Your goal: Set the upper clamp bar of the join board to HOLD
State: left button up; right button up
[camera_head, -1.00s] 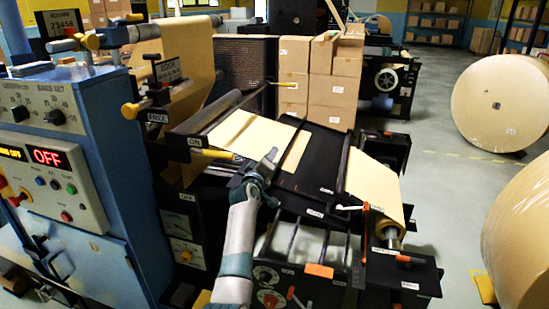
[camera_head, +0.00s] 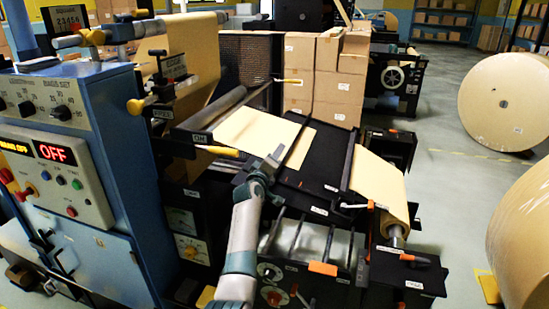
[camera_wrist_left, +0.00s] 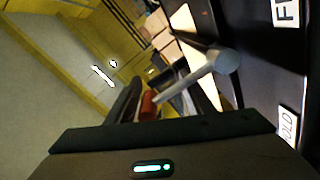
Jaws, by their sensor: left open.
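The join board (camera_head: 322,165) is a sloped black panel in the middle of the head view, with a tan sheet on its left part. A thin dark bar (camera_head: 297,143) crosses it, and a thicker one (camera_head: 349,166) lies along its right side. I cannot tell which is the upper clamp bar. My left gripper (camera_head: 272,160) is open over the board's near-left edge. In the left wrist view, a pale round-ended rod (camera_wrist_left: 205,75) with an orange-red part (camera_wrist_left: 148,105) shows past the dark fingers. A FREE label (camera_wrist_left: 285,12) and a partly cut HOLD label (camera_wrist_left: 290,128) lie right.
A blue control cabinet (camera_head: 95,120) with a red OFF display stands left. A yellow-handled lever (camera_head: 222,151) is left of the board. Stacked cartons (camera_head: 325,75) stand behind.

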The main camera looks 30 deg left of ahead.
pick_arm(q)
jog(key=shift+s+r, duration=0.15)
jog(key=b+v, duration=0.4)
jog(key=v, duration=1.3)
jog(key=shift+d, duration=0.15)
